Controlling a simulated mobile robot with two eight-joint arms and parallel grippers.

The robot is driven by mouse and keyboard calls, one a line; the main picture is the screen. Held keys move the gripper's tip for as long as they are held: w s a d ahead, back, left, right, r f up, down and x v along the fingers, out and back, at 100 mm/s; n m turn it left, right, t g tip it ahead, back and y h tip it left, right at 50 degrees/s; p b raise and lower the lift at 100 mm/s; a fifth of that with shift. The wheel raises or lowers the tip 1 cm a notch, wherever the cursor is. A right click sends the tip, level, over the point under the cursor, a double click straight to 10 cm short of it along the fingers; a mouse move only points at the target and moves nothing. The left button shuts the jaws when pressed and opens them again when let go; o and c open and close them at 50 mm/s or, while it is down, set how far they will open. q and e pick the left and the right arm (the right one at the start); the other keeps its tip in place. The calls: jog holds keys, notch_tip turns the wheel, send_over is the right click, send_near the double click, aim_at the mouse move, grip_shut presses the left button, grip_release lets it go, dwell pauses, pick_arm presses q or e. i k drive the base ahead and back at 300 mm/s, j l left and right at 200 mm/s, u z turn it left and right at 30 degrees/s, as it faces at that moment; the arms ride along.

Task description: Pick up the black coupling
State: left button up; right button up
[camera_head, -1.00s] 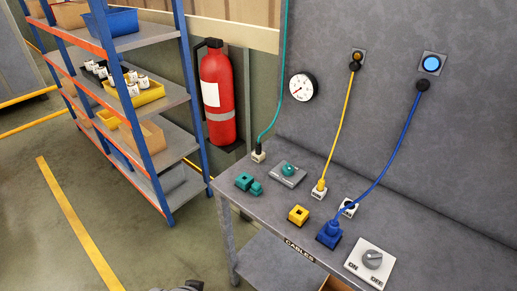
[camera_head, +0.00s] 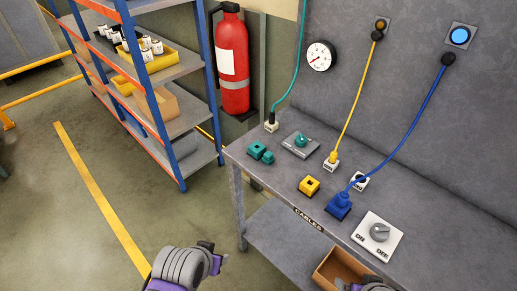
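I cannot single out a black coupling with certainty. Small black-and-white cylindrical pieces (camera_head: 152,46) sit in a yellow bin (camera_head: 160,64) on the shelf rack at the upper left, too small to identify. Dark round connectors (camera_head: 447,59) sit at the wall ends of the cables. My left gripper (camera_head: 218,264) is at the bottom, left of the bench and well apart from these things; its fingers are not clear. My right gripper (camera_head: 368,286) shows only partly at the bottom edge, by the open box.
The grey bench (camera_head: 410,215) carries teal, yellow and blue connector blocks, and a rotary switch (camera_head: 379,233). A brown open box (camera_head: 335,268) is on its lower level. Floor left of the bench is clear.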

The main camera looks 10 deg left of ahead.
aim_at(271, 115)
jog(key=z, duration=0.7)
jog(key=j+z, duration=1.05)
jog(key=k+l, duration=0.05)
jog(key=l, duration=0.1)
